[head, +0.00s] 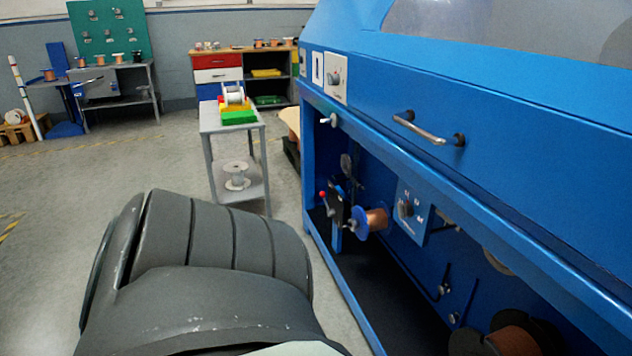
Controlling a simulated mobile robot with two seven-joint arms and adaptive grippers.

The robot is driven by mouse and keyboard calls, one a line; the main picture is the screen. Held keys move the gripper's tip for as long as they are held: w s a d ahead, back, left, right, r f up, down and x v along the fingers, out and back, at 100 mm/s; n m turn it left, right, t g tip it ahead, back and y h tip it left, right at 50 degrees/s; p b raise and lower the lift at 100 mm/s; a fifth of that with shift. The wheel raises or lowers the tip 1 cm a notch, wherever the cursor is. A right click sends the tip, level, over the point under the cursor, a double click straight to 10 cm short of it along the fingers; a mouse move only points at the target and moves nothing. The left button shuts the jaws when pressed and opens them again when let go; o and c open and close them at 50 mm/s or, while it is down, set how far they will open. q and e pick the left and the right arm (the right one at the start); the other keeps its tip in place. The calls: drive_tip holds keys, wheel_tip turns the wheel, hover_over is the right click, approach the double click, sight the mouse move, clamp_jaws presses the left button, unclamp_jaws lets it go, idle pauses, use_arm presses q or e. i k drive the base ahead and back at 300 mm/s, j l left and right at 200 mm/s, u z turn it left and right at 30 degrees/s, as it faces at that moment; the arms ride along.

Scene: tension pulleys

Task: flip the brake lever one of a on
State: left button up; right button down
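The blue machine (480,130) fills the right side of the head view. In its open lower bay is a black bracket (337,207) with a small red-tipped lever (322,195), which may be a brake lever. Just right of it is a copper wire spool with blue flanges (376,219). A panel with a dial and small markings (411,210) is right of the spool; its labels are too small to read. Neither gripper is in view. A large grey link of my own body covers the lower left foreground.
A metal handle (425,130) sticks out from the machine's front. A grey cart (207,128) with coloured bins and white spools stands left of the machine. Dark spools (512,340) sit low at right. The floor (60,200) at left is open; benches stand at the back wall.

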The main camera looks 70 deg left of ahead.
sight(330, 212)
drive_tip(key=u, duration=2.2)
drive_tip(key=i+j+z, duration=0.15)
drive_tip(key=i+j, duration=0.2)
drive_tip(key=i+j+z, duration=0.1)
drive_tip(key=i+j, duration=0.2)
drive_tip(key=j, duration=0.15)
drive_tip(key=i+j+z, duration=0.15)
drive_tip(key=i+j, duration=0.15)
drive_tip(key=j, duration=0.15)
drive_tip(key=i+j+z, duration=0.15)
drive_tip(key=j, duration=0.35)
drive_tip(key=i+j+z, duration=0.1)
drive_tip(key=i+j, duration=0.25)
drive_tip(key=j, duration=0.15)
drive_tip(key=i+j+z, duration=0.15)
drive_tip(key=j, duration=0.4)
drive_tip(key=i+j+z, duration=0.15)
drive_tip(key=j, duration=0.4)
drive_tip(key=i+j+z, duration=0.15)
drive_tip(key=i+j, duration=0.15)
drive_tip(key=j, duration=0.3)
